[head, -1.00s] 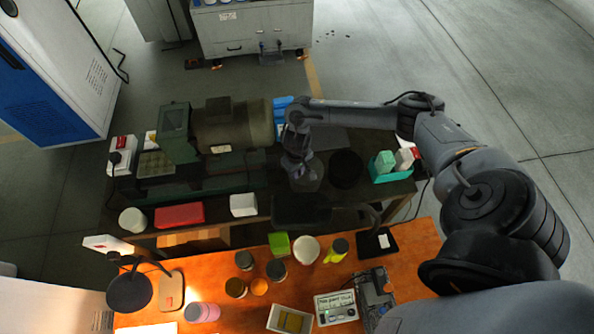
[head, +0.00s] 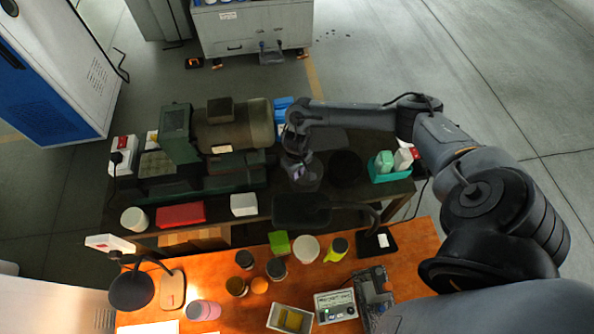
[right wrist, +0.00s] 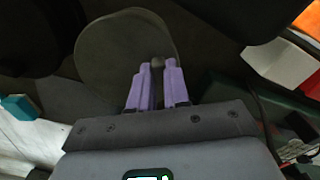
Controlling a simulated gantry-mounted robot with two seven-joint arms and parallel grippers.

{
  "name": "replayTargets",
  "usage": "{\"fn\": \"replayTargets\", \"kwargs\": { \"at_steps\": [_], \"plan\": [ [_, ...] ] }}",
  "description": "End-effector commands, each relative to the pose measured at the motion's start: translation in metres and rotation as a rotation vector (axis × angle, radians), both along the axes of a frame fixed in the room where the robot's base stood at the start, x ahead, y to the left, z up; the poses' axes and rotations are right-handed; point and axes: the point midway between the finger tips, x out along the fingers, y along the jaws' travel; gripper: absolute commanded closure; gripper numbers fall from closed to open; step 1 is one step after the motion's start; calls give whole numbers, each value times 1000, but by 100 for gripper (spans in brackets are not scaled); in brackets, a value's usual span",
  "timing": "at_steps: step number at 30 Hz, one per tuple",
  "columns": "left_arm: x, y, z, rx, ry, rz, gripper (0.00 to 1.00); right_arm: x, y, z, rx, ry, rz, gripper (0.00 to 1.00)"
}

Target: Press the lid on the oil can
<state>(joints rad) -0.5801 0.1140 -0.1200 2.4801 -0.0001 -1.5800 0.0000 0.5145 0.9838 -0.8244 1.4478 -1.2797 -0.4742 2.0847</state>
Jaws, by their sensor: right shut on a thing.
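My right gripper (head: 299,174) is over the dark workbench, to the right of the green machine. In the right wrist view its purple fingers (right wrist: 157,85) are shut on a small dark knob (right wrist: 157,62). A wide, round, dark grey disc, seemingly the lid (right wrist: 115,45), shows around and beyond the knob. I cannot make out the oil can; anything under the disc is hidden, so I cannot tell whether the disc rests on it. My left gripper is not in view.
The green machine (head: 232,130) is to the left. A dark lamp head (head: 301,209) is in front. The orange table (head: 400,262) holds several jars.

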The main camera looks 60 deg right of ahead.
Motion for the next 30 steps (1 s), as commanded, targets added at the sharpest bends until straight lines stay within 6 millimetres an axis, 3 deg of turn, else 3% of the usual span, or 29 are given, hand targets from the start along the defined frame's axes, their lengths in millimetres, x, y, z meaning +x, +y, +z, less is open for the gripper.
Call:
{"fn": "replayTargets", "kwargs": {
  "at_steps": [3, 4, 9, 15, 20, 30],
  "plan": [
    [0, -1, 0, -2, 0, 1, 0, 0, 0, 0, 0, 0, 0, 100],
    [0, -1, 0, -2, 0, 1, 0, 0, 0, 0, 0, 0, 0, 79],
    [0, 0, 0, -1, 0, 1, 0, 0, 0, 0, 0, 0, 0, 54],
    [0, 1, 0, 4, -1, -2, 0, 0, 0, 0, 0, 0, 0, 54],
    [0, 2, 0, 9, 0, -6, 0, 0, 0, 0, 0, 1, 0, 30],
    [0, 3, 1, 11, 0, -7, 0, 0, 0, 2, 0, 0, 0, 29]
  ]
}}
